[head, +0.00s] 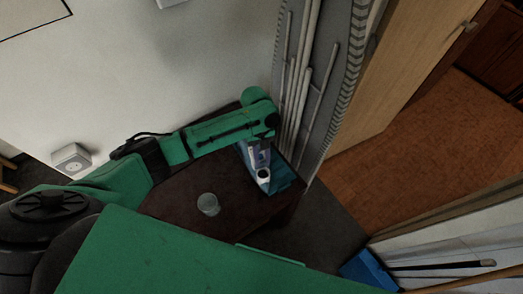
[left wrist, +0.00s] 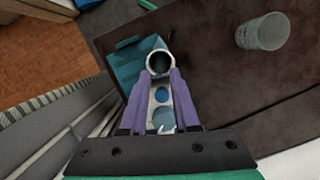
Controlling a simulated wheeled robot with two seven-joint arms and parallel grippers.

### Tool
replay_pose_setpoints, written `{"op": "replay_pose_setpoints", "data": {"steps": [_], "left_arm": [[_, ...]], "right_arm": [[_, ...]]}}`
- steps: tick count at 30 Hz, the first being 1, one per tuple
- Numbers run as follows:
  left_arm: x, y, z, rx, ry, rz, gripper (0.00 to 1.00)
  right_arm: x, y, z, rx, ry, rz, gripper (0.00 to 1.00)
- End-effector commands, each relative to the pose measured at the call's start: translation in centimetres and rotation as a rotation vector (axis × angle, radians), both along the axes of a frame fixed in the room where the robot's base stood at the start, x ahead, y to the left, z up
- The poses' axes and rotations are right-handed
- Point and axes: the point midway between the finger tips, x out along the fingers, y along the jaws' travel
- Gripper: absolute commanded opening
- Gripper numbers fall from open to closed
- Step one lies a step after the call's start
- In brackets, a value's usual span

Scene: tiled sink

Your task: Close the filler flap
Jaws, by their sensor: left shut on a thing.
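My left gripper (head: 259,158) reaches in from the left over a dark brown table (head: 165,200). In the left wrist view its two purple fingers (left wrist: 160,76) are closed around a white and blue object (left wrist: 161,97). This object ends in a white ring around a dark round opening (left wrist: 158,63), beyond the fingertips. In the head view the object (head: 264,177) shows its dark opening toward the table's front. A teal piece (head: 284,178) lies beside and under it. I cannot make out a separate filler flap. My right gripper is not in view.
A clear glass (head: 208,204) stands on the table to the left of the held object. A grey panel with white poles (head: 303,75) rises close behind my left gripper. A blue box (head: 368,271) is on the floor at the lower right.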

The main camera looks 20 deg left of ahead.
Motion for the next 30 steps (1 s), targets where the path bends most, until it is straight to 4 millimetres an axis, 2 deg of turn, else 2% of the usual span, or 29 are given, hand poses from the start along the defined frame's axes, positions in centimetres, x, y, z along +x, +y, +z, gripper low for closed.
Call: {"op": "replay_pose_setpoints", "data": {"steps": [1,4,8,12,17,23,30], "left_arm": [[-0.4,-0.2,0.9,0.015,-0.022,-0.002,0.00],[-1.0,-0.6,0.8,0.057,-0.087,-0.002,0.00],[-1.9,-1.2,0.3,0.118,-0.184,-0.002,0.00],[-2.8,-1.8,-0.6,0.190,-0.295,-0.002,0.00],[-3.7,-2.4,-1.6,0.273,-0.422,0.000,0.00],[-4.7,-3.1,-3.0,0.378,-0.580,0.001,0.00],[-5.7,-3.7,-5.0,0.503,-0.771,0.001,0.00]], "right_arm": [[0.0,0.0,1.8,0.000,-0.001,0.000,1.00],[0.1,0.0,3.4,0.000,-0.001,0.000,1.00],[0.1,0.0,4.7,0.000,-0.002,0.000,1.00],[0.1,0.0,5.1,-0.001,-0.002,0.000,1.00],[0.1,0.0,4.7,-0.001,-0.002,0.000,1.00],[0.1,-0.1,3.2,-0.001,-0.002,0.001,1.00],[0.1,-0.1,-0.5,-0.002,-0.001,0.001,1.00]]}}
